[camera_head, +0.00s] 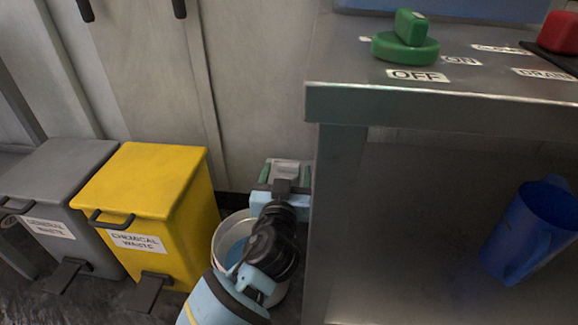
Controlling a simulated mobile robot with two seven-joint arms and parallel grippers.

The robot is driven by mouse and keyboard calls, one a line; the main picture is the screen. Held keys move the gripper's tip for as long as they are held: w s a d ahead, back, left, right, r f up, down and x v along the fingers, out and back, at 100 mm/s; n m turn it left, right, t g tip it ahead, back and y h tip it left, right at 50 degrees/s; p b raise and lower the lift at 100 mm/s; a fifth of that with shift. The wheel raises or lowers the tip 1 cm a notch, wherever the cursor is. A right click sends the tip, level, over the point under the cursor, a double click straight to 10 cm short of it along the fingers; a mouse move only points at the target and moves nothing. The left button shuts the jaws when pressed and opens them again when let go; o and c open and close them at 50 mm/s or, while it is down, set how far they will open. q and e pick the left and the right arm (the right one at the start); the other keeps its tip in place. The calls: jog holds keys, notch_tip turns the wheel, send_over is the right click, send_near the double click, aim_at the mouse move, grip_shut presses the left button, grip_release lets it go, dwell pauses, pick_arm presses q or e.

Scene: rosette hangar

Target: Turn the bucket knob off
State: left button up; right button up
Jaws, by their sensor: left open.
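A green knob (405,46) with a raised bar handle on a round base sits on the metal counter at the top. An OFF label (418,76) lies in front of it and an ON label (461,61) to its right. The handle runs roughly back to front; I cannot tell which label it is set to. No label naming the bucket is readable. My left gripper (286,169) is open and empty, left of the counter's front corner, well apart from the knob. A white bucket (225,222) with blue inside is partly hidden behind my left arm. My right gripper is not in view.
A red knob (558,32) sits at the counter's right, near a partly cut-off label. The counter's edge (440,104) stands to the right of my gripper. A blue jug (530,230) is below. Yellow (150,180) and grey (60,165) waste bins stand left.

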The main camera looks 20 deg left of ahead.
aim_at(288, 167)
pick_arm(q)
jog(key=shift+x, duration=1.15)
jog(key=shift+w+a+b, duration=0.2)
jog(key=shift+w+b, duration=0.2)
jog(key=shift+w, duration=0.15)
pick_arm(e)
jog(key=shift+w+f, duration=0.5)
pick_arm(q)
jog(key=shift+c, duration=0.5)
jog(key=c, duration=0.9)
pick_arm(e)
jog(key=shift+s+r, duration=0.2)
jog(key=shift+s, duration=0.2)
